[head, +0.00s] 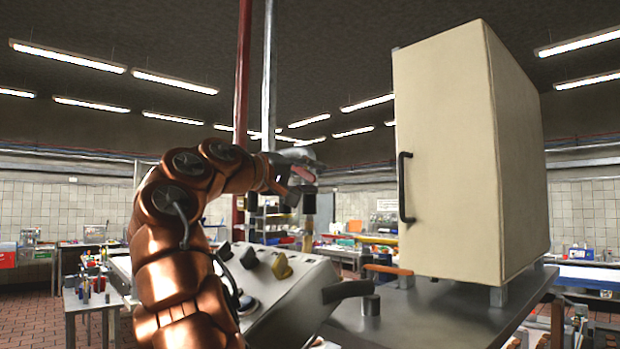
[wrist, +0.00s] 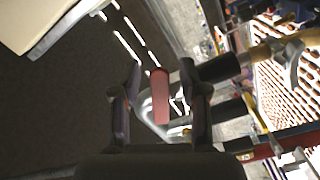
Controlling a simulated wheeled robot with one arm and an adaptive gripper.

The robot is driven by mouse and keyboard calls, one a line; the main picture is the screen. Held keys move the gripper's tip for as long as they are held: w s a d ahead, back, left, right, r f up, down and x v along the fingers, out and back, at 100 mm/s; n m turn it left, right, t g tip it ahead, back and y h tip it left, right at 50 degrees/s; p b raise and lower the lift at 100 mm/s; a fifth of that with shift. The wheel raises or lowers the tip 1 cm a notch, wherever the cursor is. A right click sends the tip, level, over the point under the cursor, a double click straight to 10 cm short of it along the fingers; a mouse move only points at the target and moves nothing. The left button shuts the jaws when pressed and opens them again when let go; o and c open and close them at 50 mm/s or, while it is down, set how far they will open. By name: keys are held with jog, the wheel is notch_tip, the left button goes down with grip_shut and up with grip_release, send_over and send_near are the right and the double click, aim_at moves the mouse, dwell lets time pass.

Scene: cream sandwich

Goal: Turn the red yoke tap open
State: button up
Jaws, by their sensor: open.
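The red yoke tap handle (wrist: 160,96) stands upright in the wrist view, between my gripper's two fingers. A gap shows on each side of it, so the fingers look apart from it. A curved silver pipe part (wrist: 146,106) lies behind it. My gripper (wrist: 161,72) is open. In the head view my gripper (head: 288,182) is at the end of my copper arm, beside the tap. Only a small reddish piece of the handle (head: 303,172) shows there; the gripper partly hides the tap.
A cream cabinet (head: 450,160) with a black handle stands right on a grey metal table (head: 400,318). A sloped panel with knobs (head: 300,290) is below my arm. A red pole (head: 242,80) and a silver pole (head: 268,80) rise behind the gripper.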

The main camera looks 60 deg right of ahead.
grip_shut()
dwell(0.4)
jog(key=shift+w+f+m+b, duration=0.35)
jog(key=shift+f+m, duration=0.15)
jog(key=shift+m, duration=0.5)
jog(key=shift+w+d+f+m, duration=0.1)
jog(key=shift+w+f+m, duration=0.1)
jog(key=shift+m, duration=0.45)
jog(key=shift+w+d+f+m, duration=0.1)
jog(key=shift+w+f+m, duration=0.05)
jog(key=shift+m, duration=0.5)
grip_release()
jog(key=shift+s+r, duration=0.1)
